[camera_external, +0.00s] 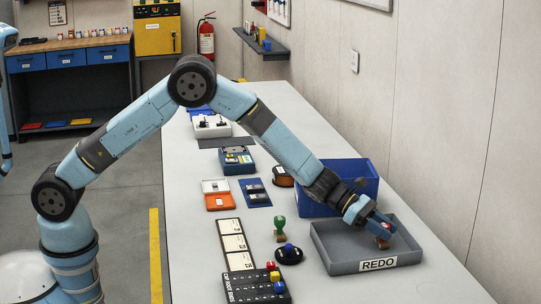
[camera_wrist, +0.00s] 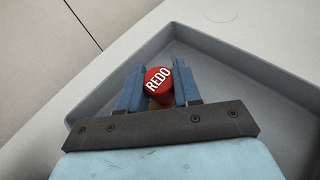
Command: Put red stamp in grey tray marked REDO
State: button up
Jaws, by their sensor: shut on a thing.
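The red stamp (camera_wrist: 158,82) has a round red top lettered REDO. My gripper (camera_wrist: 158,88) is shut on it, with a blue finger on each side. In the external view, my gripper (camera_external: 381,228) is over the right part of the grey tray (camera_external: 334,263), whose front label reads REDO. The stamp (camera_external: 383,241) shows there only in part, low between the fingers, inside the tray's outline. The grey tray's wall (camera_wrist: 120,82) also shows around the stamp in the wrist view. I cannot tell whether the stamp touches the tray floor.
A blue bin (camera_external: 313,206) stands just behind the tray. The wall runs along the table's right side.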

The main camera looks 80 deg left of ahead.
jog(key=o, duration=1)
jog(key=shift+o, duration=0.2)
jog(key=v, duration=1.2)
jog(key=s+r+m+g+y, duration=0.1)
jog(key=s+r+m+g, duration=0.1)
jog(key=s+r+m, duration=0.75)
jog(key=s+r+m+g, duration=0.3)
jog(key=s+r+m, duration=0.2)
jog(key=s+r, duration=0.8)
jog(key=s+a+m+y, duration=0.3)
jog(key=s+a+m, duration=0.1)
jog(key=s, duration=0.7)
jog(key=s+a+f+m+y, duration=0.1)
jog(key=s+a+m, duration=0.3)
jog(key=s, duration=0.6)
jog(key=s+a+m+t+y, duration=0.1)
jog(key=s+a+m+y, duration=0.3)
jog(key=s+a, duration=0.3)
jog(key=s, duration=0.4)
jog(key=shift+s+a+f+y, duration=0.15)
jog(key=shift+s+f+y, duration=0.05)
jog(key=shift+s+y, duration=0.1)
jog(key=shift+m, duration=0.25)
